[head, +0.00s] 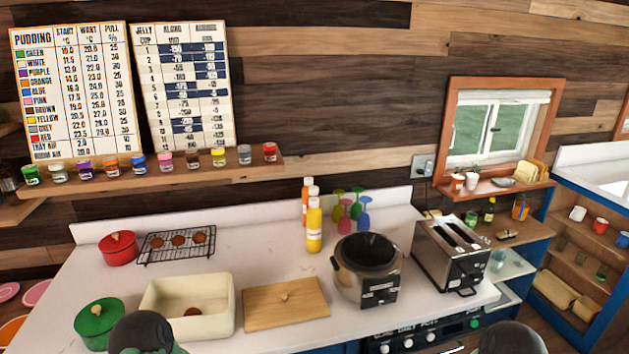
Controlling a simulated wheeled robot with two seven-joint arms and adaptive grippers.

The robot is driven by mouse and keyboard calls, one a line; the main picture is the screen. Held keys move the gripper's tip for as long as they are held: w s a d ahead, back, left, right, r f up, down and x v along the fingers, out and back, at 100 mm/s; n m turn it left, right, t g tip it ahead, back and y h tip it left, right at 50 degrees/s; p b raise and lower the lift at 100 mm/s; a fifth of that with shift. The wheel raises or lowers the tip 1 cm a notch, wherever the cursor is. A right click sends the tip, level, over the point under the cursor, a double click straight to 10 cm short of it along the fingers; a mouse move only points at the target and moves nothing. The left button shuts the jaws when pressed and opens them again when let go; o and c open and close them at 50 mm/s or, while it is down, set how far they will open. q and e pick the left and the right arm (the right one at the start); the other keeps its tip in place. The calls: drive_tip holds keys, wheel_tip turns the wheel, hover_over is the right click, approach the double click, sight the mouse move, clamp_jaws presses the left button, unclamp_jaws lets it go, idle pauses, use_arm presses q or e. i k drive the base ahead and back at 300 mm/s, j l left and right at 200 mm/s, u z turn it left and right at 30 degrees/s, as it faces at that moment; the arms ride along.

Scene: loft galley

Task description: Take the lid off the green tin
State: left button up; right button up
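The green tin (97,325) stands at the front left of the white counter. Its round green lid (100,312) with a small light knob is on top of it. The dark rounded part of my own body at the bottom covers or comes close to the tin's right side. Neither of my grippers can be seen in the head view; only dark rounded parts of mine show at the bottom left and bottom right.
A cream bin (152,297) with a brown item stands right of the tin. A knobbed wooden board (260,304), a dark pot (350,285) and a toaster (437,258) follow. Behind are a red tin (118,253), a rack of buns (150,255) and bottles (314,228).

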sight(101, 314)
drive_tip(key=u, duration=1.6)
drive_tip(key=i+j+z, duration=0.1)
drive_tip(key=i+j, duration=0.2)
drive_tip(key=i+j+z, duration=0.15)
drive_tip(key=j, duration=0.3)
drive_tip(key=i+j+z, duration=0.1)
drive_tip(key=i+j, duration=0.25)
